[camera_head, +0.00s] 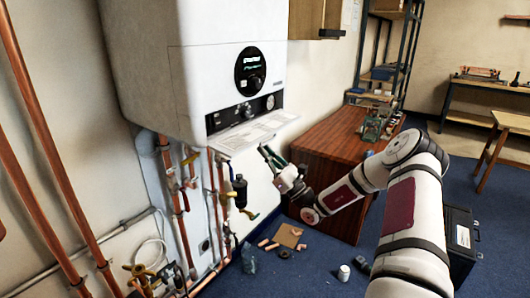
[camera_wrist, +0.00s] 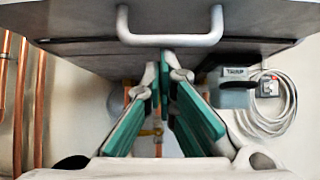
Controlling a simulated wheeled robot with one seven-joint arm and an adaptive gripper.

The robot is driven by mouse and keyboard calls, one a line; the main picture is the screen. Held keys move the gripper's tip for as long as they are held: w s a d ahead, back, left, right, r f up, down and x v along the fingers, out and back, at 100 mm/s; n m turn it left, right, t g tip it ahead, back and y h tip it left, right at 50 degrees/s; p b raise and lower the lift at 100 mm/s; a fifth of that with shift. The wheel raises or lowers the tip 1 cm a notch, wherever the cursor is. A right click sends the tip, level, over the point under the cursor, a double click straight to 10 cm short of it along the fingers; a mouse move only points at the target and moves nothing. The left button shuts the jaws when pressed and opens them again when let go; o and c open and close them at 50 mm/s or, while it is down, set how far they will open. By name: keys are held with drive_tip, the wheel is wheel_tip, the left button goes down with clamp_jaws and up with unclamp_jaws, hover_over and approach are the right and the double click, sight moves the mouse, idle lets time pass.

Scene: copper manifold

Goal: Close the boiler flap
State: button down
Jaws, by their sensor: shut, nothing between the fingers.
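The boiler (camera_head: 215,45) hangs on the wall at the left in the head view. Its flap (camera_head: 253,133) is open and juts outward below the control panel, its printed upper face showing. In the wrist view the dark grey flap (camera_wrist: 90,22) spans the top, with a white U-shaped handle (camera_wrist: 170,38) on it. My gripper (camera_head: 264,149) is just below and in front of the flap's outer edge. In the wrist view its green-padded fingers (camera_wrist: 164,60) come together at the tips, shut and empty, just below the handle. I cannot tell whether they touch the flap.
Copper pipes (camera_head: 178,195) and valves run below the boiler. A wooden cabinet (camera_head: 335,150) stands to the right, behind my arm. Small items and a cardboard piece (camera_head: 287,236) lie on the blue floor. A grey box (camera_wrist: 237,95) with coiled cable shows in the wrist view.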

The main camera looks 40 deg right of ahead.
drive_tip(key=shift+s+d+r+g+p, duration=0.1)
drive_tip(key=shift+s+r+g+p, duration=0.35)
drive_tip(key=shift+p, duration=0.4)
drive_tip(key=s+r+g+h+p, duration=0.1)
drive_tip(key=r+g+p, duration=0.1)
drive_tip(key=p, duration=0.1)
drive_tip(key=r+g+h+p, duration=0.1)
drive_tip(key=r+g+p, duration=0.1)
drive_tip(key=g+p, duration=0.1)
drive_tip(key=s+d+r+g+h+p, duration=0.1)
drive_tip(key=r+g+p, duration=0.1)
drive_tip(key=g+p, duration=0.1)
drive_tip(key=shift+s+r, duration=0.25)
drive_tip(key=shift+s, duration=0.05)
drive_tip(key=shift+w+r+g+h+p, duration=0.15)
drive_tip(key=shift+r+g+h+p, duration=0.35)
drive_tip(key=shift+r+g, duration=0.55)
wheel_tip(320, 180, up, 4)
drive_tip(key=g+h+b, duration=0.1)
drive_tip(key=g, duration=0.1)
hover_over(269, 132)
drive_tip(key=shift+w+r, duration=0.2)
drive_tip(key=shift+w, duration=0.05)
